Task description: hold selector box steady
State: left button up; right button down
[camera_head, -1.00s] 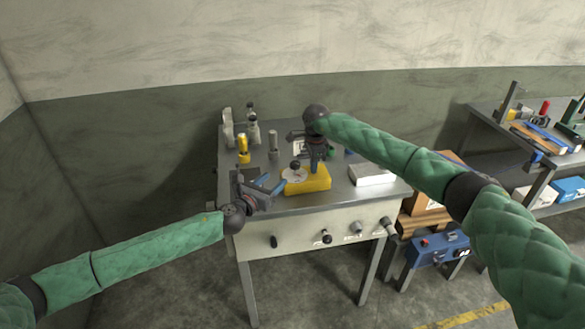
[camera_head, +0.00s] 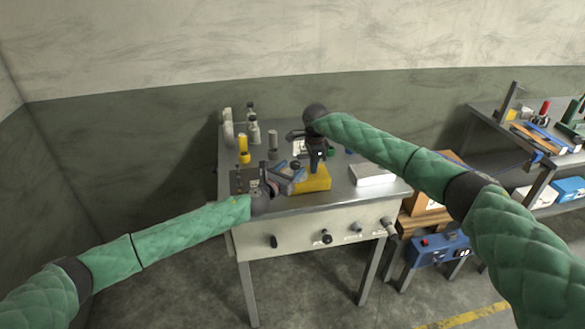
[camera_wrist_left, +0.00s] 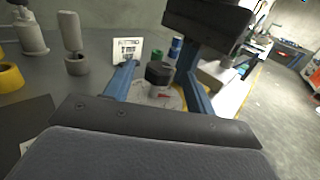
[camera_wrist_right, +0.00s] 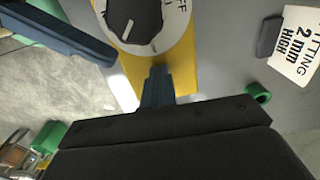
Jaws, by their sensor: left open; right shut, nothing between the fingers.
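The selector box is a yellow box (camera_head: 314,181) near the front middle of the metal table. Its black knob (camera_wrist_left: 158,72) sits on a round white dial plate (camera_wrist_left: 160,97); the dial (camera_wrist_right: 145,22) also shows in the right wrist view. My left gripper (camera_head: 292,174) is open at the box's left side, hiding part of the box in the head view. In the left wrist view its blue fingers (camera_wrist_left: 158,85) appear on either side of the knob, without clear contact.
A yellow cylinder (camera_head: 244,156) and grey fittings (camera_head: 273,143) stand at the table's back left. A loaded shelf (camera_head: 540,150) is farther right.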

pick_arm(q)
jog(key=shift+w+d, duration=0.3)
jog(key=shift+w, duration=0.25)
jog(key=c, duration=1)
jog(key=shift+o, duration=0.2)
jog(key=shift+w+a+m+g+h, duration=0.1)
jog(key=shift+m+g+h, duration=1.05)
jog(key=shift+h, duration=0.15)
jog(key=shift+w+m+g+h, duration=0.1)
jog(key=shift+m+g+h, duration=1)
jog(key=shift+h, duration=0.2)
jog(key=shift+g, duration=0.25)
jog(key=o, duration=1)
jog(key=shift+c, duration=0.2)
jog(key=shift+a, duration=0.15)
